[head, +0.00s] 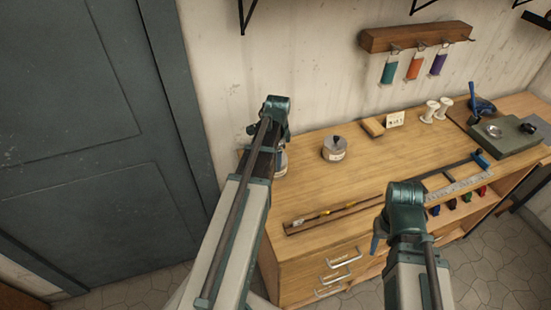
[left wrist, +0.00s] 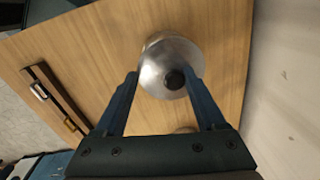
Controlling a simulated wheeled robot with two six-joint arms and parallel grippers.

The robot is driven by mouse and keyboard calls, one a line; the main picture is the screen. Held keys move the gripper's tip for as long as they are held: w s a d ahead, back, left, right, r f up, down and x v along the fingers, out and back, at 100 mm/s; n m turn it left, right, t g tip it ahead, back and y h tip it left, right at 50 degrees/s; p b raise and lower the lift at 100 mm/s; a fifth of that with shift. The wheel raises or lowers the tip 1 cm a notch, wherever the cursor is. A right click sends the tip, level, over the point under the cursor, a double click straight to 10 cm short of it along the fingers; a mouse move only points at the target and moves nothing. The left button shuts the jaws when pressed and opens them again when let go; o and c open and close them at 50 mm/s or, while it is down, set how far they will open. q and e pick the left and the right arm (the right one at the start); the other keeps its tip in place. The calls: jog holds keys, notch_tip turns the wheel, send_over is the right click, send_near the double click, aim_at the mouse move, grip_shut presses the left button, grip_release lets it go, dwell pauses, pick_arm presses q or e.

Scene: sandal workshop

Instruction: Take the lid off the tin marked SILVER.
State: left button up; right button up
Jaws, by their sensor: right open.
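A round metal tin with a dark knob on its lid (left wrist: 170,66) lies ahead of my left gripper (left wrist: 161,78) in the left wrist view. The open fingers are on either side of the lid's near part; I cannot tell whether they touch it. In the head view this tin (head: 281,160) is mostly hidden behind my left arm. A second lidded tin (head: 334,150) with a pale label stands to its right. I cannot read the label of either tin. My right gripper (head: 377,240) is open and low in front of the bench, partly hidden by its arm.
The wooden bench (head: 300,190) carries a long strip (head: 340,214) near its front edge, a block with a card (head: 395,119), white spools (head: 436,109) and a green box (head: 505,137). A rack (head: 415,37) hangs on the wall. A door stands left.

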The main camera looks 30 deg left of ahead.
pick_arm(q)
jog(key=shift+s, duration=0.1)
jog(key=c, duration=0.6)
jog(key=shift+o, duration=0.2)
jog(key=shift+d, duration=0.1)
jog(key=shift+r+p, duration=0.6)
notch_tip(320, 180, up, 3)
jog(key=p, duration=0.3)
jog(key=shift+f, duration=0.1)
jog(key=s+d+r, duration=0.1)
jog(key=s+d, duration=0.9)
jog(key=s, duration=0.1)
jog(key=shift+s+d+p, duration=0.25)
jog(key=shift+s+p, duration=0.15)
